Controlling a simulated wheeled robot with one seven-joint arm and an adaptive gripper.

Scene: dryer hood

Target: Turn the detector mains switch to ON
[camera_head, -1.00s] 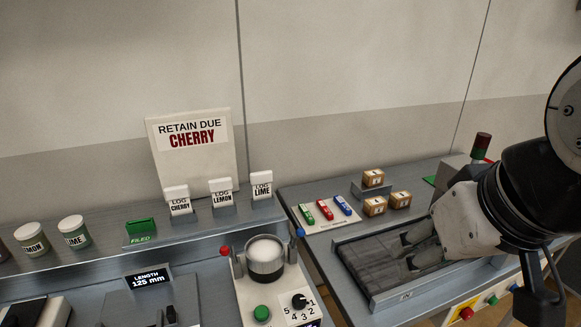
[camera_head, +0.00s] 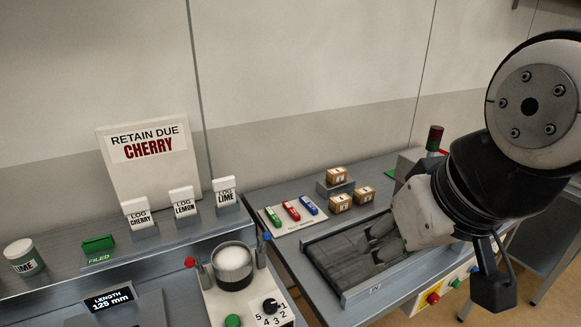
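No mains switch can be made out for certain. A grey detector housing (camera_head: 404,166) with a red and green lamp (camera_head: 434,138) stands at the back of the right-hand bench, largely hidden behind my arm. A yellow panel (camera_head: 431,310) on that bench's front carries a red button (camera_head: 433,298), a green button (camera_head: 456,283) and a blue button (camera_head: 474,269). My gripper (camera_head: 374,246) is over the dark conveyor belt (camera_head: 335,259), pointing left, with its two fingers apart and nothing between them.
Several small cartons (camera_head: 340,203) and a tray of coloured sticks (camera_head: 291,212) lie behind the conveyor. The left bench holds a white cup device (camera_head: 235,263) with a numbered dial (camera_head: 270,306), log cards (camera_head: 183,202) and a cherry sign (camera_head: 148,142). Floor shows at the right.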

